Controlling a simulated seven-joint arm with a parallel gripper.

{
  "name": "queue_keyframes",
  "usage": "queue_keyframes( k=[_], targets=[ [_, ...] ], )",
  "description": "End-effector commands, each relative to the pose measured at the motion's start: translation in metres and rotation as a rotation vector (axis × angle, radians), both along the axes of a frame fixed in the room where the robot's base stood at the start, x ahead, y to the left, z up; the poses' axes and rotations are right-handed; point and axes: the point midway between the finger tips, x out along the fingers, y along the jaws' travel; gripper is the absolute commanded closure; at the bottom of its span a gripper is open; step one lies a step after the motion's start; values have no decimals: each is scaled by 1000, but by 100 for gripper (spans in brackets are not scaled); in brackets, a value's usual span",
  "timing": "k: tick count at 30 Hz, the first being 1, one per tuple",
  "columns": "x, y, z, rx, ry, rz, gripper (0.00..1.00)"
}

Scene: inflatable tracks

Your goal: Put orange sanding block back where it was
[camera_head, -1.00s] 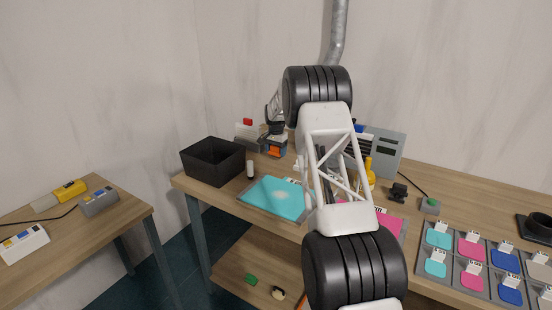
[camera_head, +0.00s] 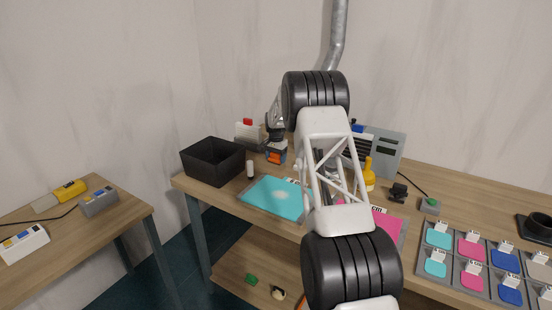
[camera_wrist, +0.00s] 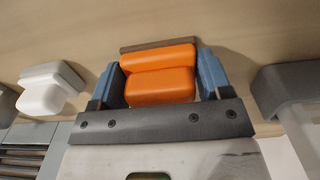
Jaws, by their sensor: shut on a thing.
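The orange sanding block (camera_wrist: 160,84) is between the two blue fingers of my gripper (camera_wrist: 160,82) in the wrist view. A thin brown-grey edge shows along its far side. In the head view my gripper (camera_head: 276,152) is at the back of the workbench, right of the black bin, with a bit of the orange block (camera_head: 275,157) showing between its fingers. The wrist view shows wood close behind the block; I cannot tell whether the block touches it.
The workbench holds a black bin (camera_head: 212,161), a small white cylinder (camera_head: 250,168), a teal sheet (camera_head: 272,198), a yellow bottle (camera_head: 369,174) and a grey tray of coloured pads (camera_head: 452,278).

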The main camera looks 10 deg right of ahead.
Motion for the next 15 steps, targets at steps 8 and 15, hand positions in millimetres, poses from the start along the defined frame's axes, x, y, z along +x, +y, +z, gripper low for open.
queue_keyframes(
  k=[8, 15],
  targets=[
    [0, 0, -2, 0, 0, 0, 5],
    [0, 0, -2, 0, 0, 0, 3]
  ],
)
